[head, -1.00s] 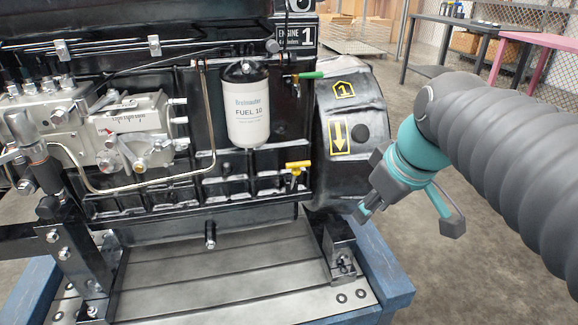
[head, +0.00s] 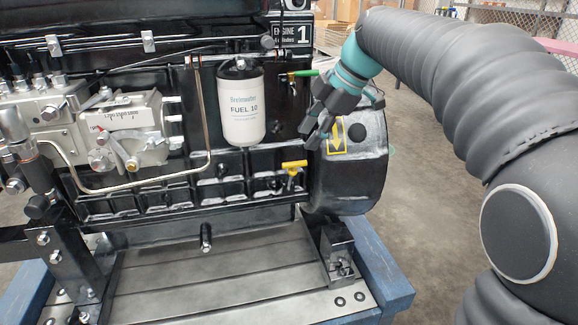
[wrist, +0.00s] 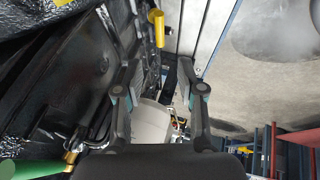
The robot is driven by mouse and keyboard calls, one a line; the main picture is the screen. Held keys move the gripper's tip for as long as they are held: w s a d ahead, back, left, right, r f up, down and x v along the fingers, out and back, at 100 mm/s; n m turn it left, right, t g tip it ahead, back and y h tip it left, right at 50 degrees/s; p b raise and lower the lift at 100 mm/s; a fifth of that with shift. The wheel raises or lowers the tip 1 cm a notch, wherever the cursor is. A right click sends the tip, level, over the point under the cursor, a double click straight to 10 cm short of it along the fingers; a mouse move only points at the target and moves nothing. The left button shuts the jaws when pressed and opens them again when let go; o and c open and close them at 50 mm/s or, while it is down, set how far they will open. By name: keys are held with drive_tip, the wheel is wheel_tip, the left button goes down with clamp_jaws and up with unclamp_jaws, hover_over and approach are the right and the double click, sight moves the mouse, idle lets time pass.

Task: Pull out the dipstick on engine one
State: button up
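The yellow T-shaped handle (head: 293,166), which looks like the dipstick, sits low on the black side of engine one (head: 305,36), right of the fuel filter. It also shows in the wrist view as a yellow end (wrist: 155,27) at the top, ahead of the fingers. My gripper (head: 313,138) is in front of the flywheel housing, above and a little right of the yellow handle, apart from it. In the wrist view my gripper (wrist: 158,72) has its two fingers spread wide, with nothing held between them.
A green-handled valve (head: 305,73) is just left of my wrist; its handle shows in the wrist view (wrist: 20,172). The white fuel filter (head: 241,108) stands left of the gripper. The blue stand (head: 370,255) is below. Open floor lies to the right.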

sight(290, 163)
drive_tip(key=x, duration=1)
drive_tip(key=shift+a+f+b, duration=0.1)
drive_tip(key=shift+f+b, duration=0.25)
drive_tip(key=shift+b, duration=0.05)
clamp_jaws()
